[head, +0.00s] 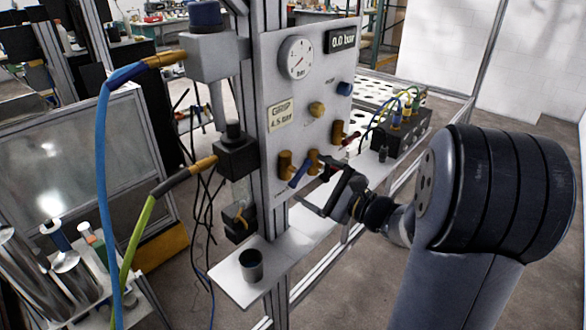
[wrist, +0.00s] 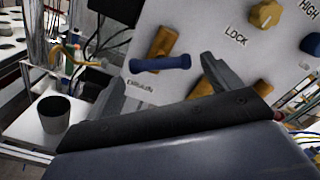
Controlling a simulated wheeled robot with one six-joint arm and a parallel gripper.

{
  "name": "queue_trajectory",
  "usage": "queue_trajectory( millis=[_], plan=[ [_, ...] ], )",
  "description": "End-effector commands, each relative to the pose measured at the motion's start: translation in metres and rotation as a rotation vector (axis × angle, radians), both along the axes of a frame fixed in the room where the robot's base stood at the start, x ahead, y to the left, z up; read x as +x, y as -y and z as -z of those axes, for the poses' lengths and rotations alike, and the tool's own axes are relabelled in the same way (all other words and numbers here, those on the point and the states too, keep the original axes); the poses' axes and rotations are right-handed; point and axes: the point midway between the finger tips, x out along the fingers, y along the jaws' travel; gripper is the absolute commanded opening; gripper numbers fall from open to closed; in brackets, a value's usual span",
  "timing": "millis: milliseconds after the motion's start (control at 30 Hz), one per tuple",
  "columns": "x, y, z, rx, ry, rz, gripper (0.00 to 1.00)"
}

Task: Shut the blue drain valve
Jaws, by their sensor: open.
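The blue drain valve handle (head: 299,174) sits low on the grey panel (head: 300,115), by the brass fittings. In the wrist view the blue handle (wrist: 160,63) lies nearly level across its slanted brass body (wrist: 165,41), above a small, blurred drain label. My gripper (head: 325,187) is open in front of the panel's lower part, just right of the handle in the head view. In the wrist view my gripper (wrist: 165,88) has its fingers spread, with the handle beyond and between them. I see no contact. The fingers hide part of a second brass fitting (wrist: 204,84).
A gauge (head: 296,57) and a 0.0 bar display (head: 342,39) top the panel. A red lever (head: 351,138) is at right. A dark cup (head: 251,264) stands on the white shelf (head: 229,285) below. Blue and green hoses (head: 109,170) hang at left.

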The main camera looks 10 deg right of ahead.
Motion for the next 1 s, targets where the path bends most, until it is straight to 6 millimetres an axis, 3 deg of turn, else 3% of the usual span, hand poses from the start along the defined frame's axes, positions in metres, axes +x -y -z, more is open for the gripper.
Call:
queue_trajectory(
  millis=[300, 733, 1000],
  plan=[
    [0.038, -0.029, -0.001, 0.0, 0.0, -0.004, 0.85],
    [0.047, -0.035, 0.0, 0.0, 0.0, -0.001, 0.85],
    [0.047, -0.035, 0.0, 0.0, 0.0, -0.001, 0.65]
  ],
)
